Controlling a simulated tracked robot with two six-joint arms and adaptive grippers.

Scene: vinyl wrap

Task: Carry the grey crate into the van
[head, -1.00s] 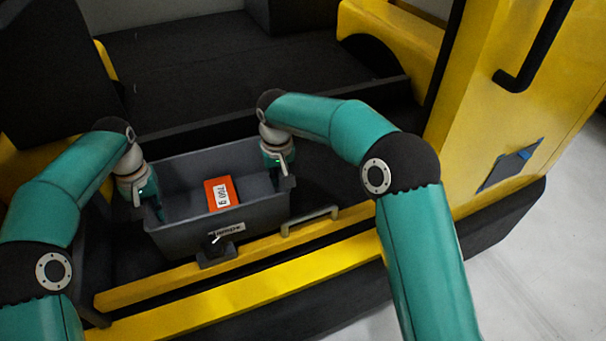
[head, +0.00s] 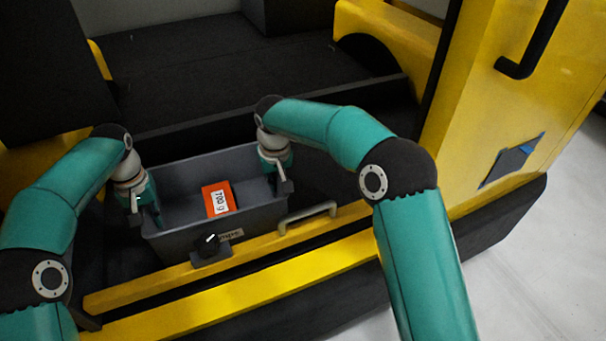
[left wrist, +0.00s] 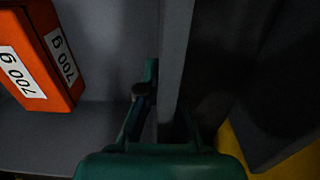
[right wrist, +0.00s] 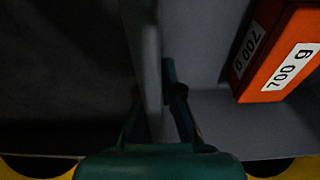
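The grey crate (head: 178,240) is at the van's (head: 500,110) opening, behind the yellow sill, with an orange box marked 700 g (head: 217,199) inside. The box also shows in the left wrist view (left wrist: 35,60) and right wrist view (right wrist: 280,55). My left gripper (head: 146,208) is shut on the crate's left end wall (left wrist: 176,50). My right gripper (head: 281,180) is shut on its right end wall (right wrist: 149,60). One finger of each is inside the crate. The crate's underside is hidden, so I cannot tell whether it rests on anything.
A black knob (head: 209,244) on the sill partly covers the crate's front label. The dark van floor (head: 220,75) behind is clear, beyond a raised edge. A black wheel arch (head: 368,53) is at the right.

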